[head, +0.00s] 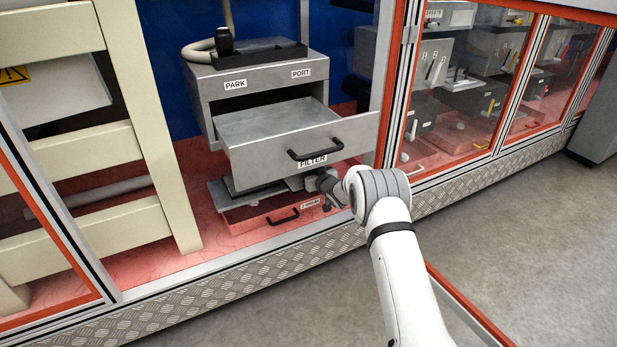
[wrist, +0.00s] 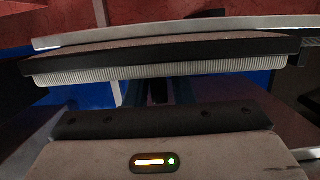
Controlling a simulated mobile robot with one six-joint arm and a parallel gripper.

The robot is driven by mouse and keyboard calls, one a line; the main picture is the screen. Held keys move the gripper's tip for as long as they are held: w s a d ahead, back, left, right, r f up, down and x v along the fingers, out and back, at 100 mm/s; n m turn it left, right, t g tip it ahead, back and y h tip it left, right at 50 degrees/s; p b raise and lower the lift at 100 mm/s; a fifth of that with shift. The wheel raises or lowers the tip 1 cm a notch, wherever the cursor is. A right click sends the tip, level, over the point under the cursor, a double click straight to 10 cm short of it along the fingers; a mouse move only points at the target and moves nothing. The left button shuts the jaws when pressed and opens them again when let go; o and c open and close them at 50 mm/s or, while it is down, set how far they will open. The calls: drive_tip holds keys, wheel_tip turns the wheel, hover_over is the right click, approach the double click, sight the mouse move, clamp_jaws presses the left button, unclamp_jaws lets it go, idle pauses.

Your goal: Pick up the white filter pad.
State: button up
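In the wrist view a pale, finely ribbed strip (wrist: 165,72), which looks like the edge of the white filter pad, runs across under a dark frame (wrist: 170,48). My gripper (wrist: 158,92) is just below it in that view; its fingertips are mostly hidden, and I cannot tell whether they touch the pad. In the head view my gripper (head: 322,184) is low in front of the cabinet, under the pulled-out grey drawer (head: 260,140) labelled FILTER. The pad cannot be made out clearly there.
The grey cabinet (head: 240,82) has PARK and PORT labels on its top part. A red drawer (head: 262,216) with a black handle sits below. A cream ladder-like frame (head: 160,130) stands left, and a glazed panel (head: 450,110) right. The grey floor is clear.

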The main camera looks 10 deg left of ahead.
clamp_jaws()
drive_tip(key=shift+r, duration=0.1)
